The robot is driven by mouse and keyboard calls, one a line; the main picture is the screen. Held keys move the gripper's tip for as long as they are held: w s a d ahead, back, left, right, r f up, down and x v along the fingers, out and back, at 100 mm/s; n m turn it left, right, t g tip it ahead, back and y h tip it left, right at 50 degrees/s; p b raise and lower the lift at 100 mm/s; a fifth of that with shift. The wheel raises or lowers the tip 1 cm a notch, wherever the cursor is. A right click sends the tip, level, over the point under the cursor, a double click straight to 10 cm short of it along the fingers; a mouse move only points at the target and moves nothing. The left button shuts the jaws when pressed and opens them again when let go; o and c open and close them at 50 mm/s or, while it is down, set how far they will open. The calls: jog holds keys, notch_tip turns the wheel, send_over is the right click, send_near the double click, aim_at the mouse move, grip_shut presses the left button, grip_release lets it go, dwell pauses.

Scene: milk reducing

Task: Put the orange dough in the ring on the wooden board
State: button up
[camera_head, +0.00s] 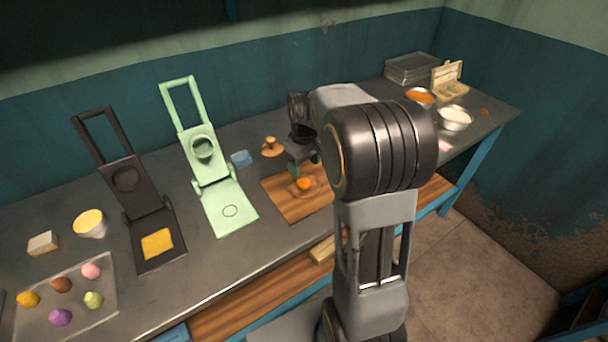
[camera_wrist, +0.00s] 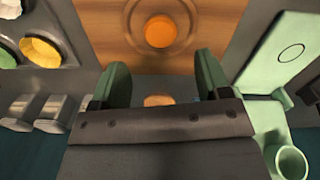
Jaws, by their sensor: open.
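The wooden board (camera_head: 282,202) lies on the dark worktop, partly hidden behind my arm. The orange dough (camera_head: 304,184) rests on it as a small ball. In the wrist view the orange dough (camera_wrist: 158,32) sits inside the circular ring (camera_wrist: 187,34) marked on the board, close to its middle. My gripper (camera_head: 304,168) is over the board, just behind the dough in the head view. In the wrist view my gripper (camera_wrist: 158,80) has its two green fingers wide apart. The dough lies beyond the fingertips, and nothing is held.
A light green press (camera_head: 228,208) and a dark press (camera_head: 150,215) stand left of the board. A wooden stamp (camera_head: 272,148) and a blue block (camera_head: 241,158) are behind it. A tray (camera_head: 85,285) holds several coloured dough balls. Bowls (camera_head: 455,119) stand far right.

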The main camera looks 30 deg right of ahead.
aim_at(304, 182)
jog(key=s+a+r+m+t, duration=0.1)
jog(key=s+a+r+t, duration=0.1)
jog(key=s+a+r, duration=0.4)
jog(key=s+a+f+m+t, duration=0.1)
jog(key=s+a, duration=0.3)
jog(key=s, duration=0.6)
jog(key=shift+f+m, duration=0.6)
jog(key=shift+m, duration=0.2)
jog(key=shift+d+r+t+p, duration=0.1)
jog(key=shift+r+t+p, duration=0.2)
jog(key=shift+r+p, duration=0.75)
